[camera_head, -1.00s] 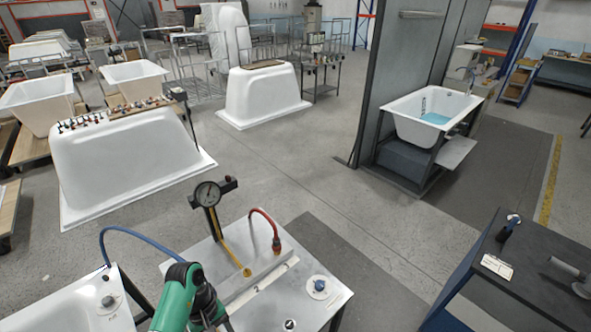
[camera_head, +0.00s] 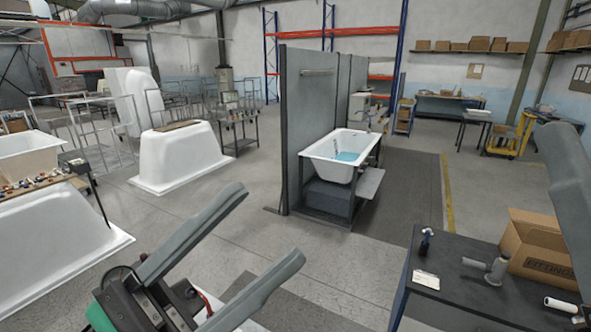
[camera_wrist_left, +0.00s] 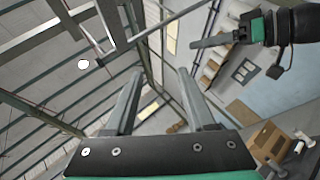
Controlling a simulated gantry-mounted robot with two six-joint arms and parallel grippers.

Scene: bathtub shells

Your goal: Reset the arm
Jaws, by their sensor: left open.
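My left gripper (camera_head: 272,222) is raised in the lower left of the head view, its two long grey fingers spread wide apart with nothing between them. The left wrist view also shows it (camera_wrist_left: 160,73), pointing up towards the roof, empty. Part of my right gripper (camera_head: 568,165) shows at the right edge of the head view, cut off by the frame. In the left wrist view my right gripper (camera_wrist_left: 215,40) appears side-on at the upper right; whether its fingers are apart is unclear.
A dark table (camera_head: 455,300) at lower right holds a cardboard box (camera_head: 540,245) and small tools. A bathtub (camera_head: 340,150) with blue water stands by a grey partition (camera_head: 310,90). White tub shells (camera_head: 180,155) stand at left. The middle floor is clear.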

